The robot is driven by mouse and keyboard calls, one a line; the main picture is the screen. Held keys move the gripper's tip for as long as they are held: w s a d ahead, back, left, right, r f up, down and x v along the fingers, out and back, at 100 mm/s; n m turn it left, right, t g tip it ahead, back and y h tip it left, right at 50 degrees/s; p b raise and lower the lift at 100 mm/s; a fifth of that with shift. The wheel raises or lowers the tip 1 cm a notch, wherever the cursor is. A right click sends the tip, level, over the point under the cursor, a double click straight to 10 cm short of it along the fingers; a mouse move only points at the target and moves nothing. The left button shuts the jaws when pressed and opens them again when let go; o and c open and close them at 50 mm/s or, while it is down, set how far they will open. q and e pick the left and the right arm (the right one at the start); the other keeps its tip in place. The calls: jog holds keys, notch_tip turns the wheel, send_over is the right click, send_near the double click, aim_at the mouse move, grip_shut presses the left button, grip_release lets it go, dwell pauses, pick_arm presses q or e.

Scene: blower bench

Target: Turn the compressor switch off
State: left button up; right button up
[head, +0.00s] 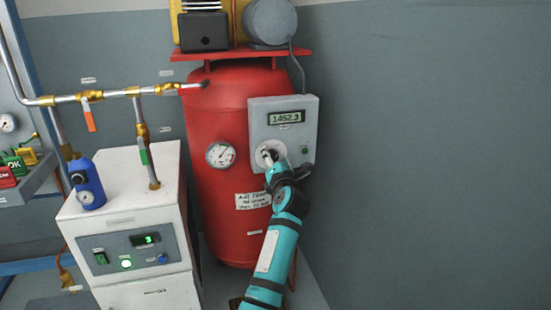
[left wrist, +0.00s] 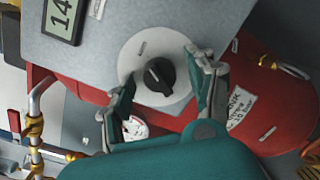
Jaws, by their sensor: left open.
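The compressor switch is a black rotary knob (left wrist: 160,76) with a white pointer line, on a pale round plate (left wrist: 135,57). It is on the grey control box (head: 306,130) on the front of the red compressor tank (head: 222,110). My left gripper (head: 268,160) is in front of the plate in the head view and hides most of the knob. In the left wrist view my left gripper (left wrist: 161,70) is open, with one finger on each side of the knob. Gaps show between the fingers and the knob. My right gripper is not in view.
The box's display (head: 286,117) reads about 1452.3. A pressure gauge (head: 220,154) is on the tank, left of the box. The wall at the right is bare.

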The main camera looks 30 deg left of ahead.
pick_arm(q)
jog(key=c, duration=1.1)
jog(key=shift+c, duration=0.2)
jog(key=shift+n, duration=0.3)
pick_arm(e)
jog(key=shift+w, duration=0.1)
pick_arm(q)
jog(key=shift+n, duration=0.7)
jog(key=n+b, duration=0.1)
jog(key=n, duration=0.2)
jog(key=shift+f+n, duration=0.15)
jog(key=shift+n, duration=0.15)
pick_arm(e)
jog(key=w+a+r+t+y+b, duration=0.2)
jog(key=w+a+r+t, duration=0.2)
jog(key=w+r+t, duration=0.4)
pick_arm(q)
jog(key=shift+n+y+b, duration=0.6)
jog(key=shift+n+b, duration=0.9)
jog(key=shift+n, duration=2)
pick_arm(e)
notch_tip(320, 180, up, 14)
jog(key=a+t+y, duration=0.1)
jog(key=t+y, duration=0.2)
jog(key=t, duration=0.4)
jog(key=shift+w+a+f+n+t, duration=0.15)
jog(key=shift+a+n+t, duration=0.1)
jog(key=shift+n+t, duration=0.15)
